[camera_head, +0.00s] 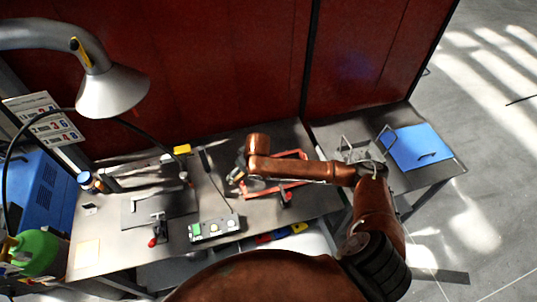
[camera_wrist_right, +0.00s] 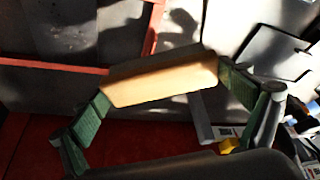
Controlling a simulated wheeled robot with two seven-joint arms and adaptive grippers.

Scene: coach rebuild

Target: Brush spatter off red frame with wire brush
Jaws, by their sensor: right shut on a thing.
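The red frame (camera_head: 277,194) lies flat on the dark workbench, partly hidden under my right arm. Two of its bars also show in the right wrist view (camera_wrist_right: 50,66). My right gripper (camera_head: 238,176) is over the frame's left end. In the right wrist view its green-padded fingers (camera_wrist_right: 165,98) are shut on the two ends of a tan wooden block, the wire brush (camera_wrist_right: 160,78). The brush overlaps the corner of the frame in that view. Its bristles are hidden, so I cannot tell whether they touch the frame. My left gripper is not in view.
A red-handled clamp (camera_head: 286,198) stands at the frame's front bar. A control box (camera_head: 214,229) sits in front, and a yellow block (camera_head: 182,149) behind. A cone-shaped hood (camera_head: 110,91) hangs at left. A side table with a blue sheet (camera_head: 420,147) stands right.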

